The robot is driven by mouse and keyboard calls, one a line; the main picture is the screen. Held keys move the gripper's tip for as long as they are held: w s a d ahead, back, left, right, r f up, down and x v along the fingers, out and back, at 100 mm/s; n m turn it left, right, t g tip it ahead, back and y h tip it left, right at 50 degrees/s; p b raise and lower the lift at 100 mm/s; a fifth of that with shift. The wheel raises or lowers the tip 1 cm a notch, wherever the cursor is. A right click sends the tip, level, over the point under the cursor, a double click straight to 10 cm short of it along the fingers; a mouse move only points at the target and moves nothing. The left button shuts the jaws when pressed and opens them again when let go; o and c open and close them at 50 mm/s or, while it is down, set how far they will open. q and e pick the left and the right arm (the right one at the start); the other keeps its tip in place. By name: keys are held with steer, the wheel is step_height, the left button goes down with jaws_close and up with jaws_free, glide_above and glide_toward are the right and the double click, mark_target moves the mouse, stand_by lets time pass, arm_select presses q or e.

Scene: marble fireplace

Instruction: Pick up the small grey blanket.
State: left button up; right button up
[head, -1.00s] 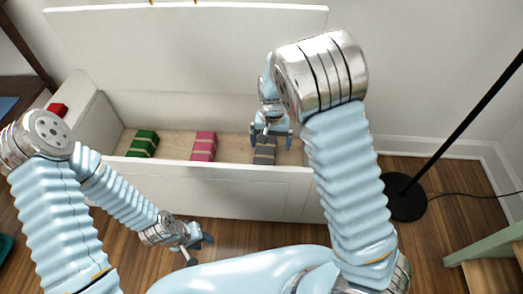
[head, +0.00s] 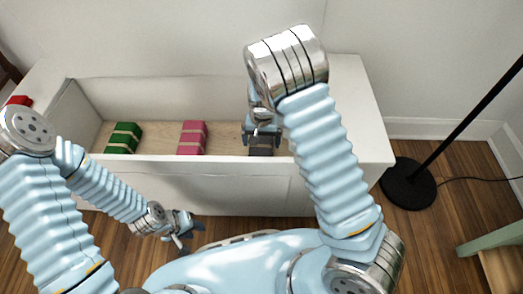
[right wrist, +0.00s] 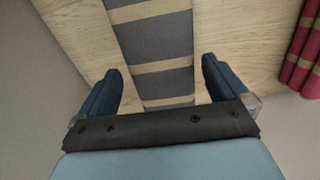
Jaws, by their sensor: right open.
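The small grey blanket (head: 261,151) lies folded, with tan bands, in the right part of an open white chest (head: 230,182). My right gripper (head: 262,133) is above it and partly hides it in the head view. In the right wrist view the grey blanket (right wrist: 155,45) runs between the two blue fingers of the open right gripper (right wrist: 160,80). A gap shows on each side, and I cannot tell the height left. My left gripper (head: 187,231) is empty, its fingers apart, low in front of the chest.
A pink blanket (head: 193,137) and a green blanket (head: 124,137) lie further left in the chest. A red object (head: 18,101) is at the far left. A black lamp base (head: 408,184) stands on the floor right of the chest. The chest's front wall rises before the blankets.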

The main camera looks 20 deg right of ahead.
step_height(320, 180, down, 6)
steer(key=shift+r+b, duration=0.1)
steer(key=shift+b, duration=0.55)
steer(key=c, duration=0.8)
steer(key=shift+r, duration=0.15)
